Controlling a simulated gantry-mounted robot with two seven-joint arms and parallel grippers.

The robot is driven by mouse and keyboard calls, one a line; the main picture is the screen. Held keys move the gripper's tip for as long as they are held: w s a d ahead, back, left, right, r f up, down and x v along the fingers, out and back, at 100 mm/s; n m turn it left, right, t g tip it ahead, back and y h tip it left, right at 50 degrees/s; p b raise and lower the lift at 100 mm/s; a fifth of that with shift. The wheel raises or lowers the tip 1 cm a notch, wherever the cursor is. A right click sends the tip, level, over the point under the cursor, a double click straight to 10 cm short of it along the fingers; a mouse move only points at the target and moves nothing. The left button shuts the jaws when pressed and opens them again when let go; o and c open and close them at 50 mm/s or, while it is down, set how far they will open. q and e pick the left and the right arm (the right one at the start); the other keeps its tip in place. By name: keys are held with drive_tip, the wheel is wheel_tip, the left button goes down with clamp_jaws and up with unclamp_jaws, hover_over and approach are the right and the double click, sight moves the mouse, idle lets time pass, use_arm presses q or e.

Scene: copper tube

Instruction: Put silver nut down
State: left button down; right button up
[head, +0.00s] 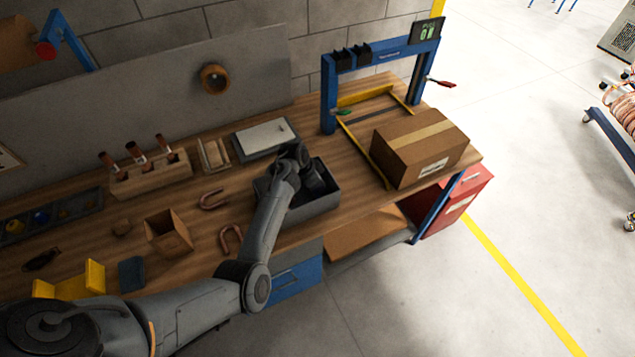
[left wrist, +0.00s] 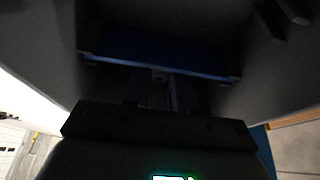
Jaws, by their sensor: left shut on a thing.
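My left gripper (head: 317,182) reaches into the dark grey bin (head: 318,207) near the front edge of the bench. Its fingertips are hidden from the head view by the wrist and the bin walls. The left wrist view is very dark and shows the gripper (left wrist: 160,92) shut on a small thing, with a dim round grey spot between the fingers. I take this to be the silver nut, but its shape is not clear. My right gripper is not in view.
A taped cardboard box (head: 420,146) stands right of the bin beside a blue frame (head: 329,95). A grey and white flat tray (head: 265,136) lies behind the bin. Copper bends (head: 231,238), an open wooden box (head: 168,232) and a wooden rack (head: 150,176) are to the left.

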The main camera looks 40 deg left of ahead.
use_arm(q)
drive_tip(key=c, duration=0.9)
unclamp_jaws()
drive_tip(key=shift+f, duration=0.1)
drive_tip(key=v, duration=1.3)
drive_tip(key=shift+w+d+r+p, duration=0.1)
drive_tip(key=shift+w+r+p, duration=0.15)
drive_tip(key=shift+p, duration=0.1)
